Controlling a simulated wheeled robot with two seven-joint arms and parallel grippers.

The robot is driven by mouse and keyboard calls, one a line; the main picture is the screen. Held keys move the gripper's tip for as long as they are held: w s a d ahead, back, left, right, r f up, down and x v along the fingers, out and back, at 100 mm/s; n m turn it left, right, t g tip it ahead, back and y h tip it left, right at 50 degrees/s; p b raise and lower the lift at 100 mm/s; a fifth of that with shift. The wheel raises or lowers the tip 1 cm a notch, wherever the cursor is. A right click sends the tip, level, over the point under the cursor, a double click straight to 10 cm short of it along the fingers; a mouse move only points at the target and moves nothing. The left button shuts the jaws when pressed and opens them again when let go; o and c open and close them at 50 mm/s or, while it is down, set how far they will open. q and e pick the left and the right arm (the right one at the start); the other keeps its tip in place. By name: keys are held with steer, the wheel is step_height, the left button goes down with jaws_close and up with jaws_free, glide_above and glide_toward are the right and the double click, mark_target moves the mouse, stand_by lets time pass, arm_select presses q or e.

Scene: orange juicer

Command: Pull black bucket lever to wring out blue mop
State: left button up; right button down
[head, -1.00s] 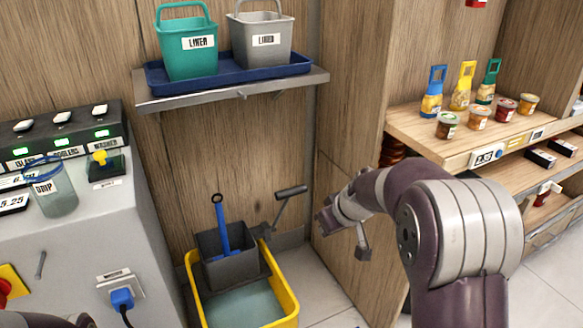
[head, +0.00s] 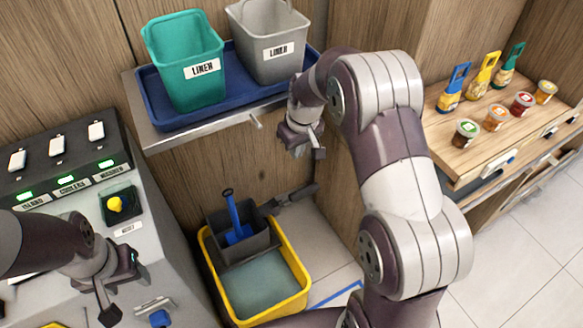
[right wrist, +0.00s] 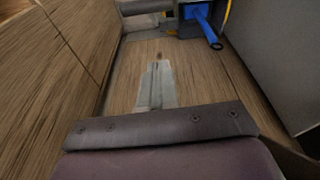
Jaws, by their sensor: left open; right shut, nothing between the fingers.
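The yellow mop bucket (head: 303,292) stands on the floor against the wood wall, with a dark grey wringer (head: 262,240) at its back. The blue mop (head: 233,212) stands in the wringer, its looped handle up; it also shows in the right wrist view (right wrist: 203,14). The black lever (head: 297,196) sticks out to the right of the wringer; a dark bar at the top of the right wrist view looks like its grip (right wrist: 147,7). My right gripper (head: 303,150) is shut and empty, above the lever and apart from it. My left gripper (head: 125,290) is open and empty by the grey console.
A shelf (head: 160,140) above the bucket holds a blue tray (head: 150,100) with a green bin (head: 190,85) and a grey bin (head: 268,65). The grey console (head: 165,225) with switches stands left. A wooden display shelf (head: 450,150) with jars stands right.

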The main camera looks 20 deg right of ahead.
arm_select(q)
steer(key=shift+s, duration=0.2)
arm_select(e)
steer(key=shift+s+r+m, duration=0.1)
steer(key=shift+s+m, duration=0.2)
steer(key=b, duration=0.1)
glide_above(290, 199)
steer(key=w+d, duration=0.3)
steer(key=w, duration=0.1)
step_height(290, 199, down, 10)
steer(key=s+f, duration=0.2)
steer(key=f, duration=0.1)
steer(key=shift+b, duration=0.3)
arm_select(q)
steer(key=shift+f, duration=0.75)
arm_select(e)
steer(key=shift+f, duration=0.1)
